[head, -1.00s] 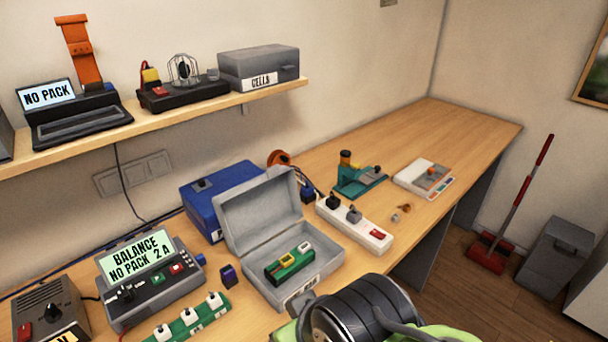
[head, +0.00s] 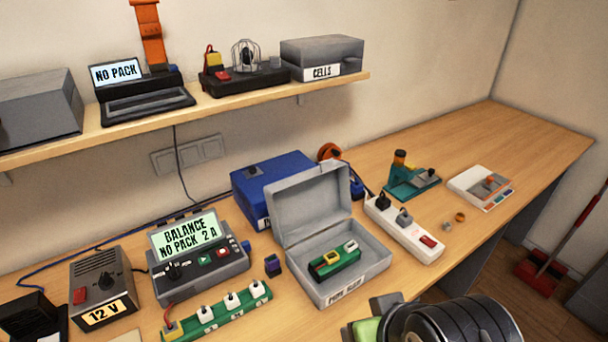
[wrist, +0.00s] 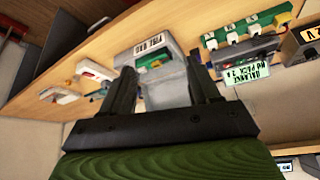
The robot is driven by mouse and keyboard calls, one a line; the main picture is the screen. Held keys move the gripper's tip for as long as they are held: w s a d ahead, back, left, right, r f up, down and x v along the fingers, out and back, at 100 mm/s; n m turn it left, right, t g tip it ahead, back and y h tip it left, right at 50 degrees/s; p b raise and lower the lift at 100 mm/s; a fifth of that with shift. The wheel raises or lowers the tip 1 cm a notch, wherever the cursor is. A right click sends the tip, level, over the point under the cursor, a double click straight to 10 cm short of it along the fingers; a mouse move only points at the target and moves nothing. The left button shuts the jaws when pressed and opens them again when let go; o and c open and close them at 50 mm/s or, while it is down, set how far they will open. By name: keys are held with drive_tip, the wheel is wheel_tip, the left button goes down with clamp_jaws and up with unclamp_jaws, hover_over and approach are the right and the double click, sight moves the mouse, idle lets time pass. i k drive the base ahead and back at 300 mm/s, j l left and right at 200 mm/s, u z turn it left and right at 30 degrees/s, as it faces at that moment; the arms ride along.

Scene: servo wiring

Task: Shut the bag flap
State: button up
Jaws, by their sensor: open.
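The grey fire bag (head: 376,283) stands on the bench, box-like, with a lettered label on its front. Its flap (head: 312,208) is up and leans back, so the bag is open. A green pack (head: 334,263) with a yellow part and a white part lies inside. The bag also shows upside down in the wrist view (wrist: 171,52). My gripper (wrist: 162,66) is open and empty, its two dark fingers spread, with the bag in view between and beyond them.
A blue box (head: 262,190) stands close behind the bag. A white power strip (head: 410,232) is at its right. The balance charger (head: 202,262) and a green strip with white plugs (head: 222,310) are at its left. The bench's far right is clear. A shelf (head: 235,102) hangs above.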

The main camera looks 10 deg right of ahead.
sight(300, 206)
drive_tip(key=i+l+u, duration=0.15)
drive_tip(key=l+u, duration=0.2)
drive_tip(key=l, duration=0.35)
drive_tip(key=l+u, duration=0.3)
drive_tip(key=l, duration=0.35)
